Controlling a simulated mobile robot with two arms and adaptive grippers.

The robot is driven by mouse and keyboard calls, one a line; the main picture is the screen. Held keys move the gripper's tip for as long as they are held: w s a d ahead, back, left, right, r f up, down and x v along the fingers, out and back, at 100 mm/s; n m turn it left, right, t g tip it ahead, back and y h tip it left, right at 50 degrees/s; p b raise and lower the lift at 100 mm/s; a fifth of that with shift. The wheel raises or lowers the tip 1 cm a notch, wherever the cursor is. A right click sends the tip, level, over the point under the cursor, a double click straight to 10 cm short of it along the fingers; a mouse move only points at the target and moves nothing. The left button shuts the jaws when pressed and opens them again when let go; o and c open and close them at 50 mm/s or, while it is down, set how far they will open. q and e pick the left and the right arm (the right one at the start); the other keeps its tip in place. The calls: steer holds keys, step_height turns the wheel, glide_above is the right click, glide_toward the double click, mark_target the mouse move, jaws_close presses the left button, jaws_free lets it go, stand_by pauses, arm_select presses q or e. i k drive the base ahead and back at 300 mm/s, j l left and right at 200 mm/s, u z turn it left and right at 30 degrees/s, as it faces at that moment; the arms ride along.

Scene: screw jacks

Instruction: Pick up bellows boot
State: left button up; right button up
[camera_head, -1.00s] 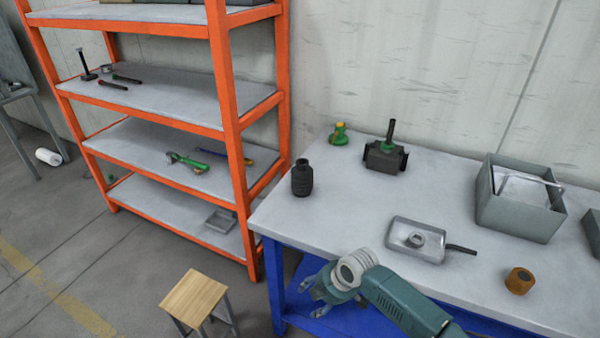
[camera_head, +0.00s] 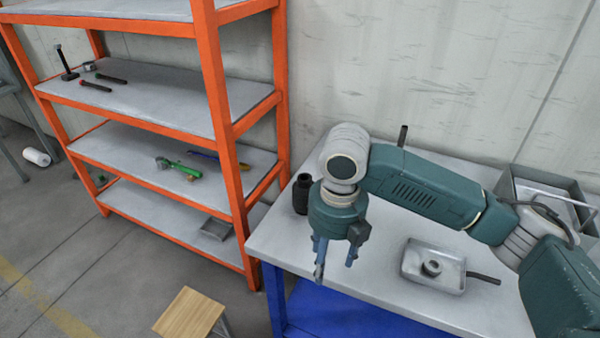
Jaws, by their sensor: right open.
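The bellows boot is most likely the black ribbed, bottle-shaped piece (camera_head: 301,194) standing upright near the left end of the workbench (camera_head: 275,236). Its right side is partly hidden behind my right gripper (camera_head: 335,268). The gripper points down with its fingers apart and nothing between them. It appears in front of and to the right of the black piece, over the front left part of the bench, apart from it as far as I can see. My left gripper is not in view.
A grey tray (camera_head: 410,268) with a ring (camera_head: 432,268) in it and a dark handle lies on the bench. A grey bin (camera_head: 580,190) stands at the right, partly behind my arm. An orange shelf rack (camera_head: 229,160) stands left of the bench; a wooden stool (camera_head: 188,313) is in front.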

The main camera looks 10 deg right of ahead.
mark_target(301, 189)
steer(key=i, duration=1.05)
